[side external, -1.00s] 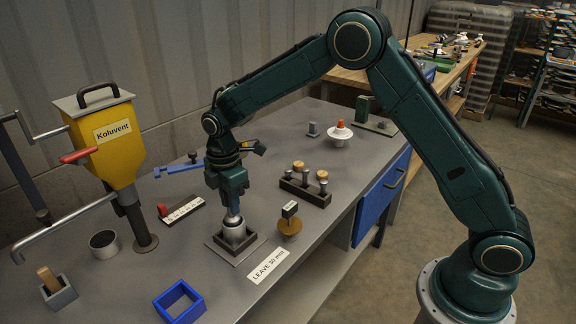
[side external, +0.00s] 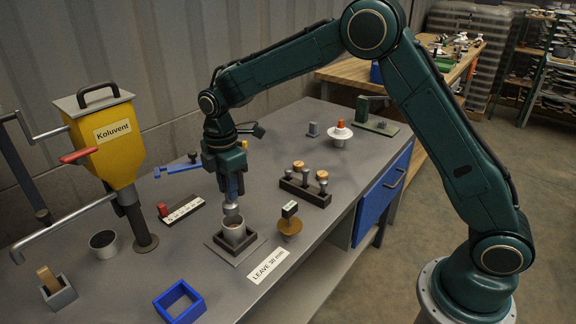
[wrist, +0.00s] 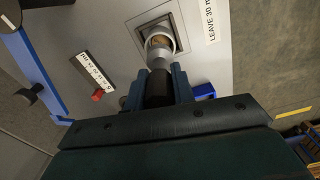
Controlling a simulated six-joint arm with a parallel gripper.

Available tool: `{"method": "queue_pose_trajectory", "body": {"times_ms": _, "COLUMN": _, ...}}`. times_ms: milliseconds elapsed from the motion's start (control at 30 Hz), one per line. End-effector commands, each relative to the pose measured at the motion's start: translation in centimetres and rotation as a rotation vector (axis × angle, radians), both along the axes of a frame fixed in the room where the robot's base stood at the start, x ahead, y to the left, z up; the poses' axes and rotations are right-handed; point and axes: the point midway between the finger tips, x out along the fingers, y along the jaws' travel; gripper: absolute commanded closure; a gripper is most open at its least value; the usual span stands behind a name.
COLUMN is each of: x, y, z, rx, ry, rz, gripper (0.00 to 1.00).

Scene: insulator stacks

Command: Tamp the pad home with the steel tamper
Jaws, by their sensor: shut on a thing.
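My gripper (side external: 229,190) is shut on the steel tamper (side external: 232,210) and holds it upright above the metal cup (side external: 234,234). The tamper's foot is clear of the cup's rim in the side view. The cup stands in a dark square holder (side external: 253,250) on a pale plate. In the wrist view, my gripper (wrist: 158,88) grips the tamper's dark handle, and its grey foot (wrist: 158,63) covers part of the cup (wrist: 149,41). A brownish surface, seemingly the pad (wrist: 159,41), shows inside the cup; its depth cannot be told.
A brown disc with a small tagged block (side external: 290,228) stands right of the cup. A dark rack (side external: 304,193) holds several tools. A "LEAVE 30 mm" label (side external: 268,266) lies in front. A yellow Koluvent hopper (side external: 104,143), a blue frame (side external: 179,301) and a scale block (side external: 182,211) stand left.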

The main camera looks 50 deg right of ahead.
Motion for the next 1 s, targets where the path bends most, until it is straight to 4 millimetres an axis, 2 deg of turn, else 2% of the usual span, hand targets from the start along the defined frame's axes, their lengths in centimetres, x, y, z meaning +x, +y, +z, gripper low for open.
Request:
{"method": "queue_pose_trajectory", "body": {"times_ms": 533, "x": 0.0, "y": 0.0, "z": 2.4, "rx": 0.001, "ry": -0.003, "rz": 0.000, "gripper": 1.00}}
{"method": "queue_pose_trajectory", "body": {"times_ms": 1000, "x": 0.0, "y": -0.1, "z": 2.6, "rx": 0.001, "ry": -0.001, "rz": 0.000, "gripper": 1.00}}
